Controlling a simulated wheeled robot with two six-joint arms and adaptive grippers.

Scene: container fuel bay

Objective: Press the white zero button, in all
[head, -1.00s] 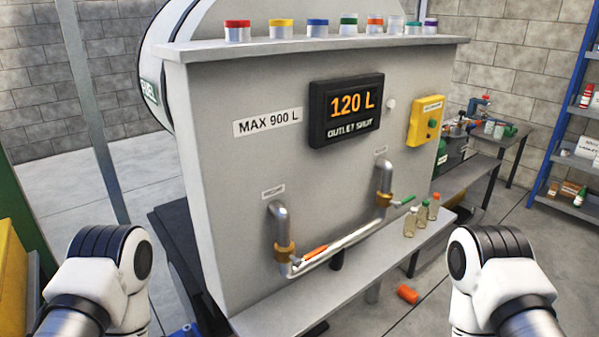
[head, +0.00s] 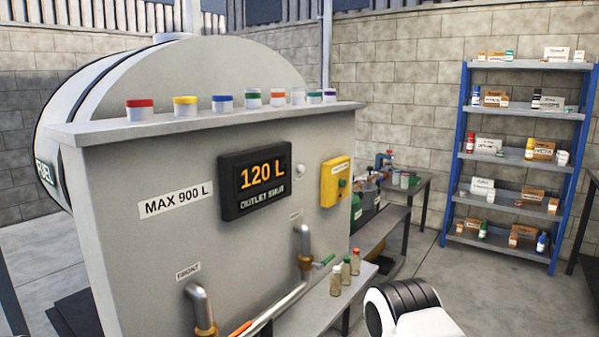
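The white zero button (head: 300,169) is a small round knob on the grey front panel (head: 130,265) of the fuel tank. It sits just right of the black display (head: 256,178), which reads 120 L with a line below that looks like "OUTLET SHUT". Nothing covers the button. Part of my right arm shows at the bottom right, well below and apart from the button. Neither gripper is in view, so I cannot see their fingers.
Pipes (head: 303,262) stick out below. Several coloured-lid jars (head: 185,106) line the top ledge. Small bottles (head: 345,270) stand on the lower shelf. A blue rack (head: 465,150) stands at right; floor before it is clear.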

